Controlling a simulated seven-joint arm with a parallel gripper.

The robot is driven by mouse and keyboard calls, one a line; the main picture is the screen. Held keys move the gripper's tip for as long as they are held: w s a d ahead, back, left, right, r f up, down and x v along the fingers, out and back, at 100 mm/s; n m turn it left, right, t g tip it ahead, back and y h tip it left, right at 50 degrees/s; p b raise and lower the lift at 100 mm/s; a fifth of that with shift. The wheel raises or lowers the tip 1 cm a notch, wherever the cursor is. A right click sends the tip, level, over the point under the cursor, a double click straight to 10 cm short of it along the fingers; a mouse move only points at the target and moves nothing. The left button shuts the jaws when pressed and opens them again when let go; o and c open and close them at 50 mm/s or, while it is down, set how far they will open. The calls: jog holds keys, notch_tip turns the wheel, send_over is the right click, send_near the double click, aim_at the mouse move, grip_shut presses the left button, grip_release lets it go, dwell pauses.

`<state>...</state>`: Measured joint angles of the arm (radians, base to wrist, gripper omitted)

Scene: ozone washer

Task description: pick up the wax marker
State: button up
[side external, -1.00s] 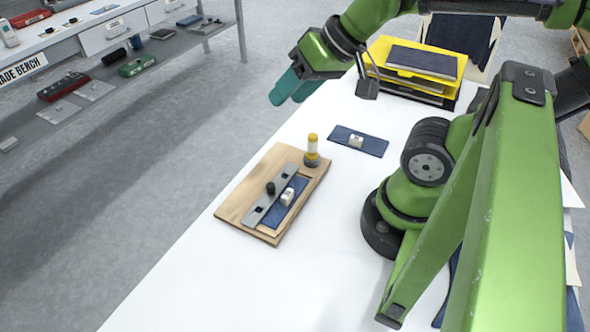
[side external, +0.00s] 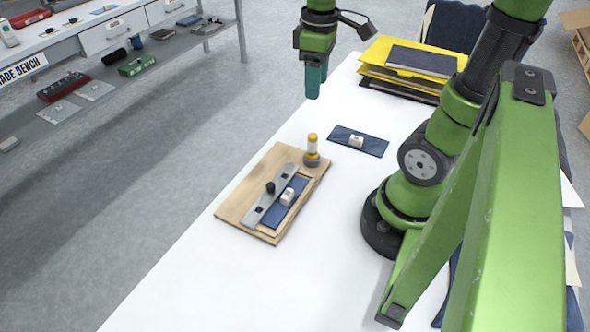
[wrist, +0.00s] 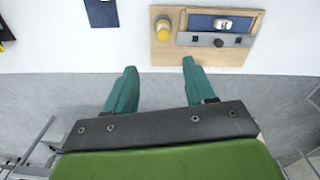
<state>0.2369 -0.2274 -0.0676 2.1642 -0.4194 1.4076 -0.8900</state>
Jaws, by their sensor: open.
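The likely wax marker is an upright yellow-topped cylinder (side external: 312,147) with a pale body and grey base, though I cannot read any label. It stands at the far corner of a wooden board (side external: 240,208), and in the wrist view the cylinder (wrist: 162,29) lies ahead of the fingers. My gripper (side external: 314,95) has teal fingers pointing down, held in the air beyond the board. In the wrist view my gripper (wrist: 159,66) is open, with its two fingers apart and nothing between them.
The board carries a metal strip (side external: 262,210) with a black knob, and a denim piece with a white block (side external: 287,196). Another denim patch (side external: 372,146) with a white block lies right of the cylinder. Yellow folders (side external: 378,55) are stacked behind. The white table's near part is clear.

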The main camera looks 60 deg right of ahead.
send_near(313, 135)
jog(key=shift+n, duration=0.4)
notch_tip(313, 135, down, 6)
jog(key=shift+d+f, duration=0.1)
jog(key=shift+d, duration=0.05)
jog(key=shift+a+f, duration=0.2)
jog(key=shift+f, duration=2.95)
jog(key=shift+w, duration=0.1)
grip_shut()
